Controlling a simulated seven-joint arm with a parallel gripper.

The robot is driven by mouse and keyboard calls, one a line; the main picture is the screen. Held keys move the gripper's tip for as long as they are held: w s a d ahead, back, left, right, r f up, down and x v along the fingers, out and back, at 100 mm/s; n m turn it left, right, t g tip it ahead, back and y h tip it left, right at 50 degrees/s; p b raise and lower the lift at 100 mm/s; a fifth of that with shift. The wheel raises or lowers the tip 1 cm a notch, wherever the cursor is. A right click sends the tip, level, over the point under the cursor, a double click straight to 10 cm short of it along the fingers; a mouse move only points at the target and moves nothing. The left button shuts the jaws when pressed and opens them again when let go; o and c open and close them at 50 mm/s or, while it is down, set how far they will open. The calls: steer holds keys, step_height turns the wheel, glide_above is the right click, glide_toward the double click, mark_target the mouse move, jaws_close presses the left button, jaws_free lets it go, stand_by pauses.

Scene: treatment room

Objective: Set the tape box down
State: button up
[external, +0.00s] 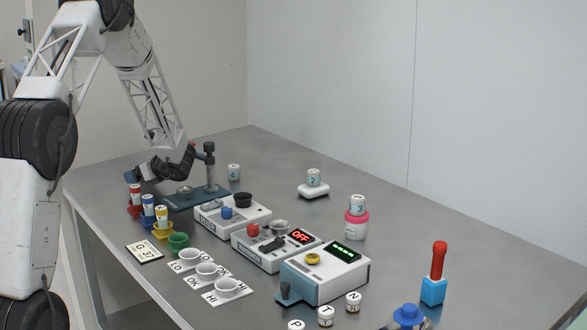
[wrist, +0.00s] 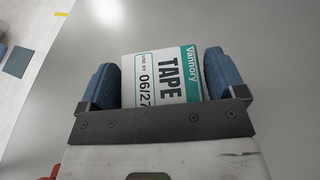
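In the external view the dark end of my arm is low over the table's far left end, near a stand with a post (external: 210,170). The box cannot be made out there. I cannot tell whether its underside touches the table.
Several coloured cups with vials (external: 162,222) stand at the table's left edge. White devices (external: 325,272) fill the middle, with white cups (external: 207,271) in front. White numbered jars (external: 313,178) stand toward the back. Bare grey tabletop (external: 265,160) lies behind them.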

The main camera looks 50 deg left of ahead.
steer(key=shift+o, duration=0.7)
steer(key=shift+r, duration=0.1)
steer(key=shift+v, duration=0.85)
steer(key=v, duration=0.3)
steer(key=shift+d+r, duration=0.2)
steer(key=shift+r, duration=0.05)
step_height(320, 180, up, 7)
steer(key=shift+f, duration=0.1)
